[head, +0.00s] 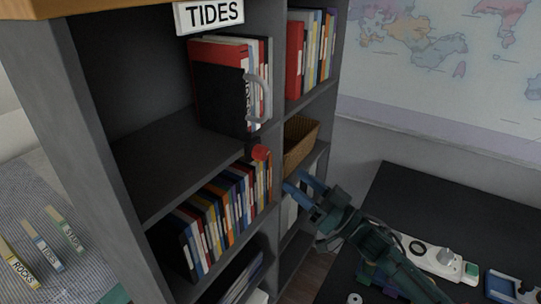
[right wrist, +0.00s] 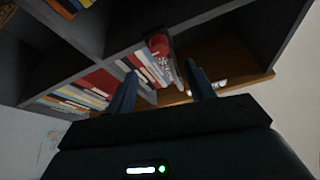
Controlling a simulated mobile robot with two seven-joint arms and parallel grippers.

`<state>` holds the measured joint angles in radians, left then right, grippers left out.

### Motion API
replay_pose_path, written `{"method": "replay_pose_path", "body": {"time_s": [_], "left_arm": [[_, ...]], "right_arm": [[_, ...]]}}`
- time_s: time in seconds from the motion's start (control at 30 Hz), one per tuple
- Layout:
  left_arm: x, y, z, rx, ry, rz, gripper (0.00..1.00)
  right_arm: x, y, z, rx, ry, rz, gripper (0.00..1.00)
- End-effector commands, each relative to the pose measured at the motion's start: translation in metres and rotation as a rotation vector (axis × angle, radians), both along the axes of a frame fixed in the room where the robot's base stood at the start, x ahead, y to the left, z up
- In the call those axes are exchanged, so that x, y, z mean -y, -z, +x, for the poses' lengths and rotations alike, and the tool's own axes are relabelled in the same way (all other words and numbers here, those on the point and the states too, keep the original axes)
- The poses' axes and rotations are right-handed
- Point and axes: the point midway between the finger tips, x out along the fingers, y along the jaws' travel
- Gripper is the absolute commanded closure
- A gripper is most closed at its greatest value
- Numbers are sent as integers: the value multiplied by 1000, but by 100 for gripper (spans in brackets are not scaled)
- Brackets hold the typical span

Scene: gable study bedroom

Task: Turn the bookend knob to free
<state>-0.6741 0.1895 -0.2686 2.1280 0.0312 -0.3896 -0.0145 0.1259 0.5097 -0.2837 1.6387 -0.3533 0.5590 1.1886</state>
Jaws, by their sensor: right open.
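The red bookend knob (head: 261,152) sits at the front edge of the upper shelf, below the black bookend (head: 221,98) that stands against a row of books. A pale curved handle stands at the bookend's right side. My right gripper (head: 303,184) is open and empty, to the right of and below the knob in the head view, apart from it. In the right wrist view the red knob (right wrist: 158,44) shows beyond and between the spread blue fingers (right wrist: 162,88). The knob's setting cannot be read. My left gripper is not in view.
A sign reading TIDES (head: 209,14) is on the shelf top. A wicker basket (head: 299,143) stands in the compartment right of the knob. Books (head: 222,212) fill the shelf below. A dark desk (head: 440,205) is at right. Labelled books (head: 42,254) lie on the bed at left.

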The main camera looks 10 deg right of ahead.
Motion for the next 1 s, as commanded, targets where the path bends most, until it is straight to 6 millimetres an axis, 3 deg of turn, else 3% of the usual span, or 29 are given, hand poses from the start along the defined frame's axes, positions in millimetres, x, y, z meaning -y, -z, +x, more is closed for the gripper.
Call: {"method": "replay_pose_path", "body": {"time_s": [0.13, 0.4, 0.87, 1.0], "left_arm": [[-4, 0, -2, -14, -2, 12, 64], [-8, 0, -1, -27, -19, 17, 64], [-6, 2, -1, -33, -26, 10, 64], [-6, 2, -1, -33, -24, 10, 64]], "right_arm": [[-21, -17, 24, 3, 1, 4, 46], [-50, -32, 55, 0, 1, 1, 46], [-58, -35, 65, -1, 1, -1, 46], [-58, -35, 64, 0, 1, 0, 56]]}}
